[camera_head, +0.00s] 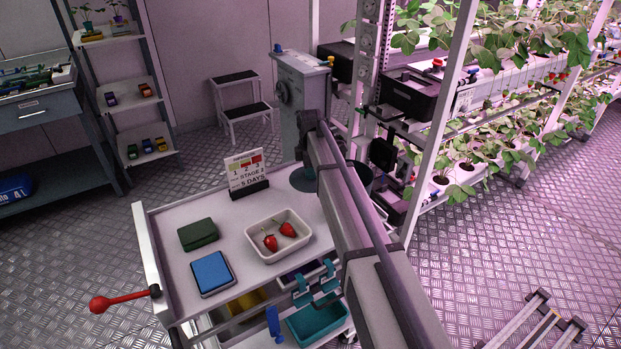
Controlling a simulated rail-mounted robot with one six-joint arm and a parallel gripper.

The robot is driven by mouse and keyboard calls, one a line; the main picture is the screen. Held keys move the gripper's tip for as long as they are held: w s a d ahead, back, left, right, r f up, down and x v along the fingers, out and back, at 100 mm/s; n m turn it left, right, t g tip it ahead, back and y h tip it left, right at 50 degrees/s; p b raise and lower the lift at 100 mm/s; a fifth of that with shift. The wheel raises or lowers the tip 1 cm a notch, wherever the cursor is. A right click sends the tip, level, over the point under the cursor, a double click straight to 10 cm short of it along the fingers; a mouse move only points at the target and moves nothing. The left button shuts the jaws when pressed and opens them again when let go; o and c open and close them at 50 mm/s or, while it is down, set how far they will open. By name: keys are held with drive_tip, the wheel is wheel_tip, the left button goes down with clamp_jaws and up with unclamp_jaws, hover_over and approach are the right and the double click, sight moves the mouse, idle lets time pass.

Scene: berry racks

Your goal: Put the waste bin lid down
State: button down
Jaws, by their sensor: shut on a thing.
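The waste bin lid appears to be the dark grey-green disc (302,181) by the far right corner of the white trolley, partly hidden behind my arm. My gripper (311,166) is at the far end of my arm, just above the disc, and shut on it; the fingers are mostly covered by my arm link. I cannot tell whether the disc touches anything below. A dark round rim (360,170), seemingly the waste bin, shows just right of my arm, mostly hidden.
The trolley top (190,281) carries a white tray (264,256) with two strawberries, a blue box (211,273), a green box (198,234) and a stage sign (246,171). A grey cabinet (290,100) stands behind. Plant racks (440,135) are at right.

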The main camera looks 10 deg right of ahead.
drive_tip(key=shift+r, duration=0.15)
drive_tip(key=shift+f, duration=0.25)
drive_tip(key=c, duration=1)
unclamp_jaws()
drive_tip(key=shift+r, duration=0.1)
drive_tip(key=shift+o, duration=0.2)
wheel_tip(320, 180, up, 12)
drive_tip(key=p, duration=1.2)
drive_tip(key=shift+r, duration=0.15)
